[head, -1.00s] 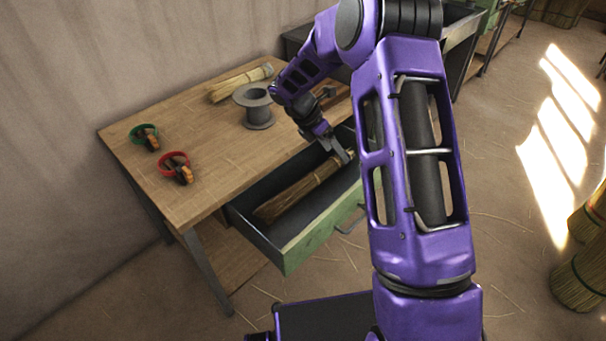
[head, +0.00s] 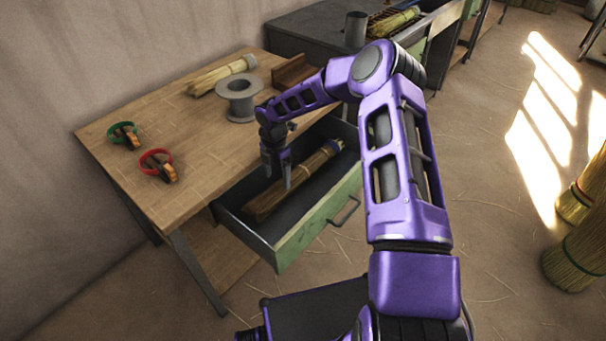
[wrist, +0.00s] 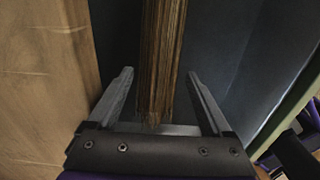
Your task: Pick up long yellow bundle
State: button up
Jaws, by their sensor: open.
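A long brown-yellow straw bundle (head: 313,166) lies lengthwise in the open drawer (head: 322,212). In the wrist view the bundle (wrist: 162,50) runs between the two fingers, its near end close to the palm. My gripper (head: 277,183) points down into the drawer over the bundle's nearer part. In the wrist view my gripper (wrist: 160,80) is open, one finger on each side of the bundle, with gaps showing. I cannot tell whether the fingers are low enough to flank it. A paler yellow bundle (head: 218,77) lies at the back of the tabletop.
The wooden table (head: 175,135) holds a grey spool (head: 239,98), a green-ringed item (head: 124,134), a red-ringed item (head: 157,165) and a brown wooden block (head: 294,72). The drawer's green front (head: 300,236) and side walls bound the space around my gripper. More straw bundles stand at the right.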

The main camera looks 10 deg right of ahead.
aim_at(277, 187)
jog(key=shift+a+f+b, duration=0.1)
jog(key=shift+f+b, duration=0.45)
jog(key=shift+f, duration=2.95)
jog(key=c, duration=1.1)
jog(key=shift+c, duration=0.4)
jog(key=shift+r, duration=0.15)
